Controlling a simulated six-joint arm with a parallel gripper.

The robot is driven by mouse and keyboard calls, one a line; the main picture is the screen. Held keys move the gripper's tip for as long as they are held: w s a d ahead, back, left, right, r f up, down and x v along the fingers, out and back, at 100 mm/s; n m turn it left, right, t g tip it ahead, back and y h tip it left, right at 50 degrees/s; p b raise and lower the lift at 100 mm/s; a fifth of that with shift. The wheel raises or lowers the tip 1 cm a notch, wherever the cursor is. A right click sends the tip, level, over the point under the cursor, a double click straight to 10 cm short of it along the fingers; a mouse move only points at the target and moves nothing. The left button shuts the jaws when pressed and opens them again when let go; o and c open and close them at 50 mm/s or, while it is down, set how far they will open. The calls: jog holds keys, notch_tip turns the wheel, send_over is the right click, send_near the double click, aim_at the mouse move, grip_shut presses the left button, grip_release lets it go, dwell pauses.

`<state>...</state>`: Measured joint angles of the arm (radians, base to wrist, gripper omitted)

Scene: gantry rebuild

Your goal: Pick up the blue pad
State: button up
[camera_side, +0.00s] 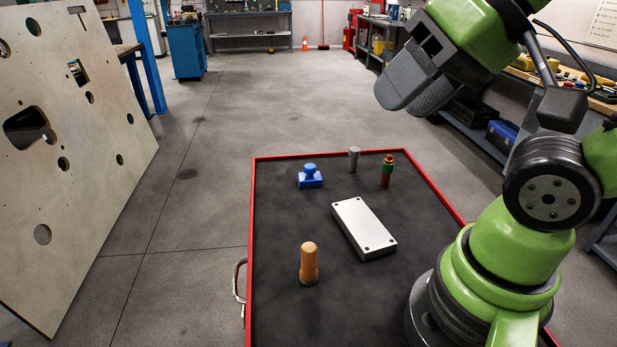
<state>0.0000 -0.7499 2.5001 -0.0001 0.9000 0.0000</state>
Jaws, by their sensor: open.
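The blue pad (310,177) stands upright near the far left corner of the black-topped table (300,225). It has a flat block base and a rounded knob on top. My gripper (398,108) is at the upper right, raised above the far end of the table. It is apart from the pad, to its right and higher. It is open, and I see nothing held in it. Its fingers overlap in this view, so the gap between them is hard to see.
A white plate (363,228) lies mid-table. A tan wooden peg (309,264) stands nearer. A red rim (250,240) edges the table. A large holed panel (75,150) leans at left.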

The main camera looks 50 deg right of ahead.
jog(key=o, duration=1)
jog(key=shift+c, duration=0.2)
jog(key=m+g+h, duration=0.4)
jog(key=m+h, duration=0.1)
jog(key=m, duration=0.2)
send_over(310, 165)
jog(key=s+a, duration=0.4)
jog(key=a, duration=0.2)
notch_tip(310, 165, down, 15)
jog(key=shift+m+g+h, duration=0.4)
jog(key=shift+g, duration=0.1)
jog(key=x, duration=0.7)
jog(key=w+x, duration=0.1)
jog(key=x, duration=0.3)
jog(key=shift+d, duration=0.25)
jog(key=shift+d+x, duration=0.15)
jog(key=shift+x, duration=1.4)
jog(key=shift+d+x, duration=0.2)
jog(key=shift+x, duration=1.3)
